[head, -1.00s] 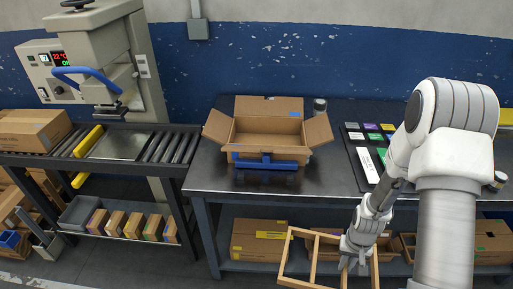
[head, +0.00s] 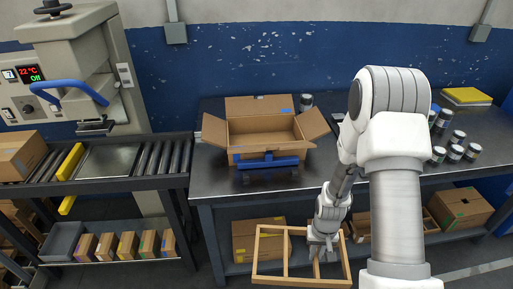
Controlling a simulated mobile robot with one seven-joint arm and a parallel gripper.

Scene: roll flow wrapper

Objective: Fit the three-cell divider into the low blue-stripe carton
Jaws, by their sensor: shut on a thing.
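The three-cell divider (head: 270,280) is a light brown open frame with cross-pieces, low at the bottom of the head view, in front of the bench. My gripper (head: 318,248) is shut on the divider, at a cross-piece right of its middle. The fingertips are partly hidden. The low carton (head: 249,154) stands on the bench with its flaps spread open, and its inside looks empty. A small blue mark shows on its back flap. A blue holder (head: 267,161) is at its front. The divider is apart from the carton, below and nearer to me.
The dark bench (head: 217,180) has its front edge between divider and carton. Several jars (head: 455,140) stand at the right, and one jar (head: 306,101) is behind the carton. A roller conveyor (head: 150,157) and sealing machine (head: 85,70) are at the left.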

